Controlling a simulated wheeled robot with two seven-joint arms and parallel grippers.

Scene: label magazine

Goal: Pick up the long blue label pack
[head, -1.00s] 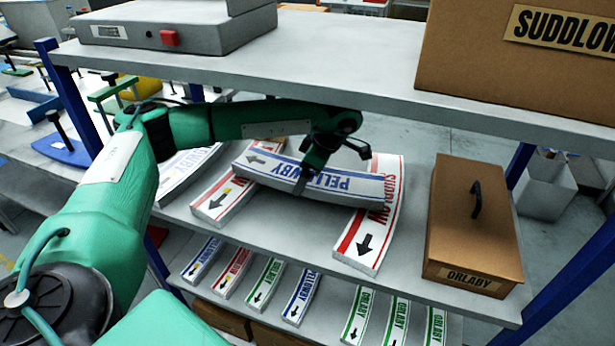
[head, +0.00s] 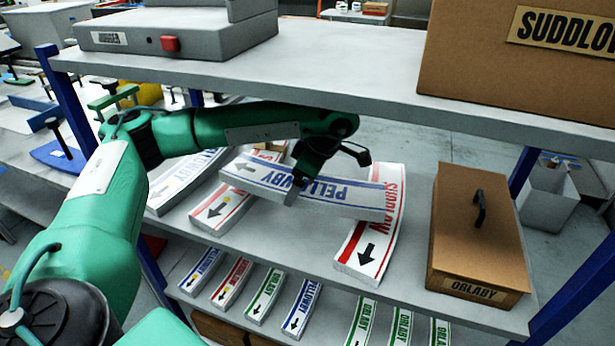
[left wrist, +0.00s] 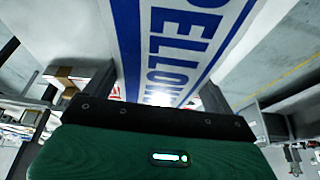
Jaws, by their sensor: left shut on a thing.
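The long blue label pack (head: 345,195), white with blue edge stripes and the word PELLOWBY, is held across the middle shelf above two red label packs. My left gripper (head: 293,192) is shut on it near its middle. The pack is tilted, its left end higher in the head view. In the left wrist view the pack (left wrist: 185,40) fills the upper middle, running away from the gripper's dark edge. The fingertips are partly hidden there. My right gripper is not in view.
A long red SUDDLOW pack (head: 362,250) and another red pack (head: 215,213) lie beneath. Another blue pack (head: 165,192) lies left. A brown ORLABY box (head: 478,245) stands right. The upper shelf (head: 340,60) is close above my arm. Several short packs line the lower shelf.

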